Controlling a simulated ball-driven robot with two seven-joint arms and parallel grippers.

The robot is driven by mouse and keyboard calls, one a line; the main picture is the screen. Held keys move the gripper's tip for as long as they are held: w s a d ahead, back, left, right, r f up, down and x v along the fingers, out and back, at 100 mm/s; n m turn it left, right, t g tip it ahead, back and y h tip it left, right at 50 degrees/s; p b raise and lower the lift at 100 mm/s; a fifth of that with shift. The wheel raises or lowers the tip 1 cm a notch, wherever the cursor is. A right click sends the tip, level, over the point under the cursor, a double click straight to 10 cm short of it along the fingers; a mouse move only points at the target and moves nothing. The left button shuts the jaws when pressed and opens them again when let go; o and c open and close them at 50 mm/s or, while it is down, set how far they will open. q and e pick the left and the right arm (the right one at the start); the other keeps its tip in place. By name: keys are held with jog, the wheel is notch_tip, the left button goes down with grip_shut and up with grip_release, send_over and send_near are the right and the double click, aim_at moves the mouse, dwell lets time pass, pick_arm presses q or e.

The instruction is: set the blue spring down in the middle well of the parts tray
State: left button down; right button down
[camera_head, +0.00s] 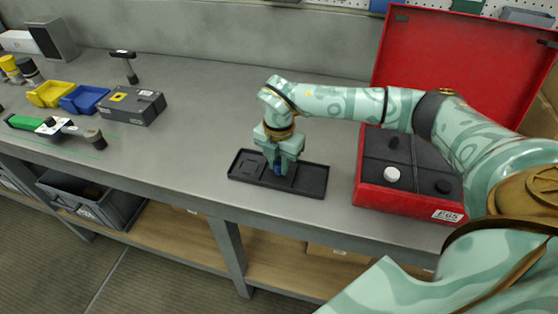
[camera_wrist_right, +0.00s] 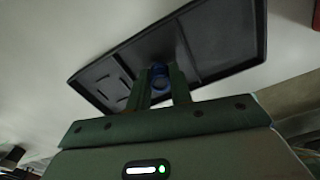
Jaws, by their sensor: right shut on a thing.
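The black parts tray (camera_head: 312,189) lies on the grey bench near its front edge, and it also shows in the right wrist view (camera_wrist_right: 220,60). My right gripper (camera_head: 279,167) points down over the middle of the tray. It is shut on the blue spring (camera_head: 278,169), which shows between the fingers in the right wrist view (camera_wrist_right: 159,74). The spring is at the middle well; I cannot tell whether it touches the well's floor. My left gripper is not in view.
A red case (camera_head: 400,201) with its lid open stands right of the tray. At the left are a grey box (camera_head: 131,107), a blue bin (camera_head: 84,99), a yellow bin (camera_head: 50,94) and a green-handled tool (camera_head: 25,123). The bench between is clear.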

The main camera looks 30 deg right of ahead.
jog(key=shift+f, duration=0.3)
dwell(0.6)
jog(key=c, duration=1.2)
grip_release()
jog(key=shift+o, duration=0.2)
notch_tip(320, 180, up, 16)
jog(key=p, duration=0.2)
jog(key=shift+r+p, duration=0.2)
jog(key=shift+p, duration=0.1)
